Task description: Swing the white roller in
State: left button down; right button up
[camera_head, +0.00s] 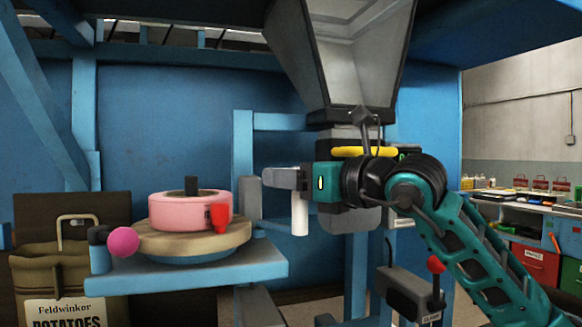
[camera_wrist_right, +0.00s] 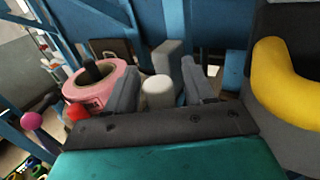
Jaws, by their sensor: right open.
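The white roller (camera_head: 300,216) is a short upright cylinder, seen just below the fingers of my right gripper (camera_head: 278,179). In the right wrist view the roller's rounded white top (camera_wrist_right: 158,92) shows between the two grey fingers of the right gripper (camera_wrist_right: 160,80). The fingers are apart, one on each side of the roller; I cannot tell whether either touches it. The upper part of the roller is hidden behind the fingers in the head view. My left gripper is not in view.
A pink tape roll (camera_head: 180,212) lies on a round wooden disc (camera_head: 195,241) on a blue shelf (camera_head: 185,275), left of the roller. A pink ball knob (camera_head: 123,242) sticks out at its left. A grey hopper (camera_head: 350,60) hangs above. A potato sack (camera_head: 60,285) stands at left.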

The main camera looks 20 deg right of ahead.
grip_shut()
dwell(0.6)
